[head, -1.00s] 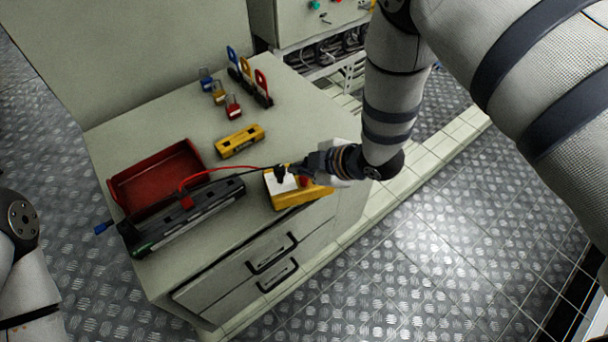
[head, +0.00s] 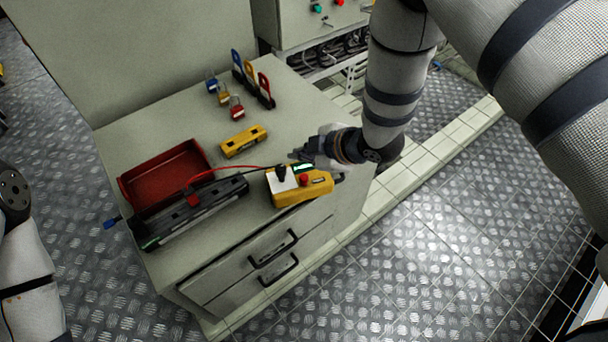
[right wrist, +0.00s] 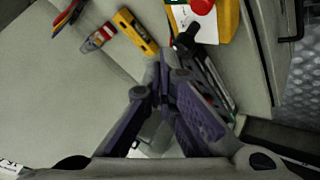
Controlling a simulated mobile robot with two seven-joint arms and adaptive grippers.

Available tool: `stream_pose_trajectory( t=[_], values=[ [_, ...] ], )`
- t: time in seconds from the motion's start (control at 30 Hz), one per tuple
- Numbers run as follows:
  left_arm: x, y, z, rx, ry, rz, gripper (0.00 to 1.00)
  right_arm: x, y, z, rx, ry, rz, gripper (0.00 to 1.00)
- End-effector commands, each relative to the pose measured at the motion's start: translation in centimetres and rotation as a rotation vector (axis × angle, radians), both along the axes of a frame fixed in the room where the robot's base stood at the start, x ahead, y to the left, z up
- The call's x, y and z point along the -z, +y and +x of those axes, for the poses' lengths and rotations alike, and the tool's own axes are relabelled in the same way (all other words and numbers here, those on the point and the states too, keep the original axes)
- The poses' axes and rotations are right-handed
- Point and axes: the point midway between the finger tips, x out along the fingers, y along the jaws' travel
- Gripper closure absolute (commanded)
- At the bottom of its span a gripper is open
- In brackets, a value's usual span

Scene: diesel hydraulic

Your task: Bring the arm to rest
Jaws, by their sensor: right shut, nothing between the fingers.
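My right gripper (head: 304,154) is over the grey cabinet top (head: 170,128), just behind the yellow box with a red button (head: 312,190). In the right wrist view its fingers (right wrist: 163,82) meet at the tips, shut and empty. The yellow box (right wrist: 228,20) shows beyond the fingertips there, with its white label and black knob. My left arm (head: 22,250) shows at the left edge of the head view; its gripper is out of view.
A red tray (head: 122,190), a long dark device (head: 195,215) with cables and a yellow level (head: 243,141) lie on the cabinet. Several padlocks and tags stand at its back. A control box (head: 290,22) stands behind. The metal floor (head: 430,260) at right is clear.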

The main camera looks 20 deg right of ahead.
Motion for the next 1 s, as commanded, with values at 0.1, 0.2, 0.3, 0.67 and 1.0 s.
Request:
stream_pose_trajectory(
  t=[0.1,0.2,0.3,0.67,1.0],
  values=[
    [0.0,0.0,0.0,0.0,0.0,0.0,0.57,0.0,0.0,0.0,0.0,0.0,0.0,1.0],
    [0.0,0.0,0.0,0.0,0.0,0.0,0.57,0.0,0.0,0.0,0.0,0.0,0.0,1.0],
    [-0.4,-0.1,0.4,-0.005,-0.012,-0.001,0.57,1.3,-0.7,-2.1,0.066,0.07,0.021,1.0],
    [-3.0,-0.1,2.9,-0.006,-0.1,-0.001,0.57,8.1,-7.1,-32.5,0.988,0.839,0.078,1.0],
    [-3.5,-0.1,3.5,-0.006,-0.12,-0.002,0.57,5.8,-8.4,-43.6,1.33,1.045,-0.017,1.0]
  ],
)
